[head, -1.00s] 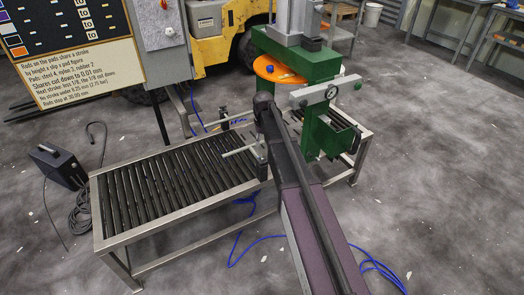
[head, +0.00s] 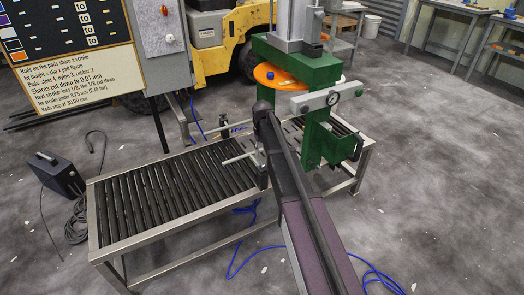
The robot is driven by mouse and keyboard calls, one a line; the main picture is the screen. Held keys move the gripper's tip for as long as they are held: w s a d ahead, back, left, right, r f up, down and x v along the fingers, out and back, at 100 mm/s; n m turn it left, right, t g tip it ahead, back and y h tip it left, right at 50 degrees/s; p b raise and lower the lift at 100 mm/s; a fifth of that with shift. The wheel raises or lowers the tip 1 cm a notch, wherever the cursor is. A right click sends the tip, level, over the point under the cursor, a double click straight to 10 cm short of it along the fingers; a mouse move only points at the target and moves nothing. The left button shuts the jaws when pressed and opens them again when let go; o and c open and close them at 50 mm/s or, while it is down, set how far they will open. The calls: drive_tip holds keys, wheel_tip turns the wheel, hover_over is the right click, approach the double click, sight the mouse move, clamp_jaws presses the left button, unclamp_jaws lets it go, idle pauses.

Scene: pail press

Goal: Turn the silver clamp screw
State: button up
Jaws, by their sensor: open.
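My arm (head: 305,215) reaches from the bottom of the head view up to the roller conveyor (head: 165,238), its dark wrist end (head: 263,108) above the conveyor's right part. My gripper cannot be made out; it is hidden behind or beyond the wrist. A thin silver rod (head: 238,158) stands out to the left over the rollers, beside a dark upright bracket (head: 262,172) at the conveyor's near rail. A small dark fitting (head: 225,126) stands at the far rail. I cannot tell which part is the silver clamp screw; my arm covers part of this area.
A black case (head: 58,173) and blue hoses (head: 245,258) lie on the floor. A sign and a grey box stand behind.

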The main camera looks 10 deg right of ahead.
sight(262, 162)
drive_tip(key=shift+f+b, duration=3.2)
drive_tip(key=shift+f, duration=0.25)
clamp_jaws()
